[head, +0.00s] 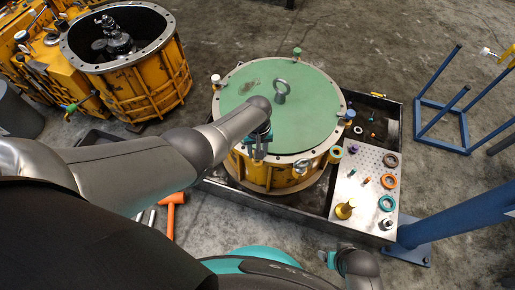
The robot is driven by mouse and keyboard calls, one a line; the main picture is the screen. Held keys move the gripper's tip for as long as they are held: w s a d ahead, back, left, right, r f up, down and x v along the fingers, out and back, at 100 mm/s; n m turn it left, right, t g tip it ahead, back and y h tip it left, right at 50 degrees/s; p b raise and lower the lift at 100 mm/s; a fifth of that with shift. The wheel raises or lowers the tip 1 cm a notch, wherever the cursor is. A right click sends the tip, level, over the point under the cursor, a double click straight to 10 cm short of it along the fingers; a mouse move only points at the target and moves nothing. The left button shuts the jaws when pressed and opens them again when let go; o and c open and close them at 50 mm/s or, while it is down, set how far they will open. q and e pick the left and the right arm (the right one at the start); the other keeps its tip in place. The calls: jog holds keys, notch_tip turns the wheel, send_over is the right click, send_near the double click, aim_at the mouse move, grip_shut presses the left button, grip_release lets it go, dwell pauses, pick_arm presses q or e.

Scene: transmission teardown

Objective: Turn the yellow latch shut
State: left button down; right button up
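A small yellow part (506,54) on the blue frame at the upper right edge may be the latch; it is cut off by the picture edge, and whether it is open or shut cannot be told. A white knob (485,52) is at its left end. My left gripper (257,153) is over the front part of the green round cover (312,112), far from the yellow part. It looks empty, but its finger gap is too small to read. My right gripper (326,258) is low in the picture, in front of the tray, its fingers also unclear.
The cover lies on a yellow housing (262,174) in a black tray (262,203). A perforated plate (362,218) holds several rings and small parts. A blue post (455,216) stands at right. An open yellow housing (150,97) is at upper left. An orange mallet (171,212) lies on the floor.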

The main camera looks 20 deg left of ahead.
pick_arm(q)
jog(key=shift+n, duration=1.7)
pick_arm(e)
jog(key=shift+s+d+f, duration=0.25)
jog(key=shift+f, duration=0.4)
pick_arm(q)
jog(key=shift+c, duration=2.2)
grip_release()
jog(key=shift+r+p, duration=0.1)
jog(key=shift+p, duration=0.25)
pick_arm(e)
jog(key=shift+s+d, duration=0.1)
jog(key=shift+d, duration=0.05)
